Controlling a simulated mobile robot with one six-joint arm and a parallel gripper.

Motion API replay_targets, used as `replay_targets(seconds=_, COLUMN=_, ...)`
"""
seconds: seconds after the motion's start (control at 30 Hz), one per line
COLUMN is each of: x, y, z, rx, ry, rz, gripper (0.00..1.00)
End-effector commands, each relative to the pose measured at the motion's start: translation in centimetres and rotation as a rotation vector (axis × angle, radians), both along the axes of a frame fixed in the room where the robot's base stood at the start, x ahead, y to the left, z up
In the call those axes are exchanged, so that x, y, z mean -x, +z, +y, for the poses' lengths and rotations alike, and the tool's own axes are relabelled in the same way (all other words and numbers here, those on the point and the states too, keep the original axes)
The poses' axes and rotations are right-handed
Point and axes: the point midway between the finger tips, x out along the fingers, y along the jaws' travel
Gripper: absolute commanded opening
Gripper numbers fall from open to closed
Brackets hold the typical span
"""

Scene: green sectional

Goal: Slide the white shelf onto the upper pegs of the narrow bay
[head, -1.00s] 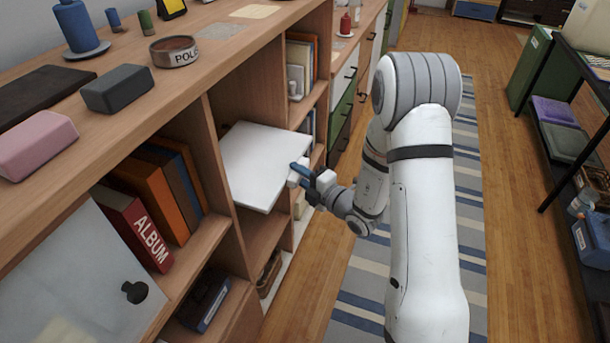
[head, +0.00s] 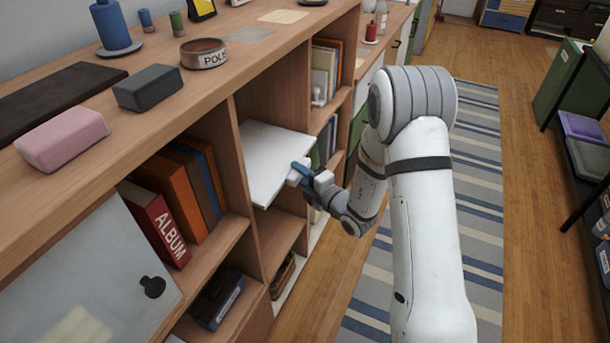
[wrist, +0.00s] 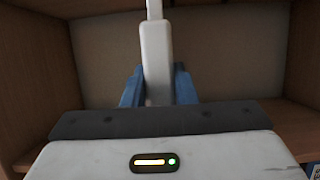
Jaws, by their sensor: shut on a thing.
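The white shelf (head: 268,158) is a flat board in the head view, partly inside the narrow bay (head: 276,232), with its front edge near the bay's opening. My gripper (head: 301,172) is shut on the shelf's front edge, near its right corner. In the wrist view, the blue fingers (wrist: 159,88) clasp the shelf's pale edge (wrist: 155,50), seen end on. The bay's side walls stand on both sides of it. The pegs are not visible, so I cannot tell whether the shelf touches them.
Left of the bay, a compartment holds a red album (head: 157,225) and other books. Right of it, another compartment holds books (head: 323,70). A pink block (head: 62,138), a grey block (head: 147,88) and a round tin (head: 203,54) stand on the cabinet top. The striped rug (head: 480,210) is clear.

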Motion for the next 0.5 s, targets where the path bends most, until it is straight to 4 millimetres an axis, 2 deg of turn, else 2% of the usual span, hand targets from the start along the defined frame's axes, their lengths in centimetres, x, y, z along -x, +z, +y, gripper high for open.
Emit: replay_targets(seconds=0.5, x=-1.0, y=0.1, z=2.9, rx=-0.003, ry=0.002, rz=-0.003, gripper=0.0)
